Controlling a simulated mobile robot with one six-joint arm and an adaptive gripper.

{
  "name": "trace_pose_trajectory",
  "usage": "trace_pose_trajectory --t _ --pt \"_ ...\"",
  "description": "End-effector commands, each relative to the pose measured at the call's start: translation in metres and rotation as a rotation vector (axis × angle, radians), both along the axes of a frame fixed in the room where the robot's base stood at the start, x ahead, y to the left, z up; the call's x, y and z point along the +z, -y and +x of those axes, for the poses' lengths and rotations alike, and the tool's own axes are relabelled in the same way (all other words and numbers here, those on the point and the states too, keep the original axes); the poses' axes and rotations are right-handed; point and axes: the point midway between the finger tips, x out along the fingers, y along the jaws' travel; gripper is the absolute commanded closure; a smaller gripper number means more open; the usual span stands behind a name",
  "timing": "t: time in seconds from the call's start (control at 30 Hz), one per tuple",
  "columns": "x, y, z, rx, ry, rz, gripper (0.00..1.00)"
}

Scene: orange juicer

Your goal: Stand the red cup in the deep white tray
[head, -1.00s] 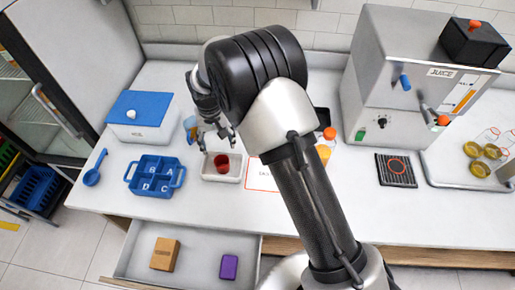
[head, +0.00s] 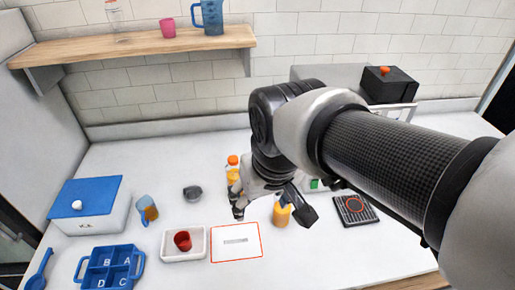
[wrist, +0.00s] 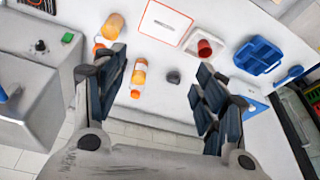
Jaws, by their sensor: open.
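The red cup (head: 182,241) is inside the deep white tray (head: 203,253) on the counter and looks upright. In the wrist view the red cup (wrist: 205,48) and the tray (wrist: 189,47) show at the upper right, clear of my fingers. My gripper (head: 270,207) is open and empty, to the right of the tray and apart from it. In the wrist view its fingers (wrist: 160,85) are spread wide with nothing held between them.
A red-edged card (head: 236,243) lies right of the tray, the blue divided caddy (head: 108,267) left. An orange-filled container (head: 282,214) and an orange bottle (head: 232,172) are near my gripper. A grey object (head: 192,193) lies behind the tray. A shelf (head: 135,45) hangs above.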

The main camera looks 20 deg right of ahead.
Motion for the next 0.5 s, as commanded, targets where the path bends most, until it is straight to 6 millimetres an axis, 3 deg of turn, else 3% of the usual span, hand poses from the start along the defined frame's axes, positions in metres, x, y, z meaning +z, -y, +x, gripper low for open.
trace_pose_trajectory --t 0.03,0.1,0.2,0.33,0.5 --pt "0.003 0.01 -0.022 -0.018 0.028 0.0 0.35" --pt "0.002 0.019 -0.045 -0.033 0.052 -0.003 0.35" --pt "-0.003 0.028 -0.07 -0.049 0.078 -0.008 0.35" --pt "-0.008 0.033 -0.087 -0.062 0.096 -0.012 0.35" --pt "-0.01 0.034 -0.092 -0.064 0.1 -0.014 0.35"
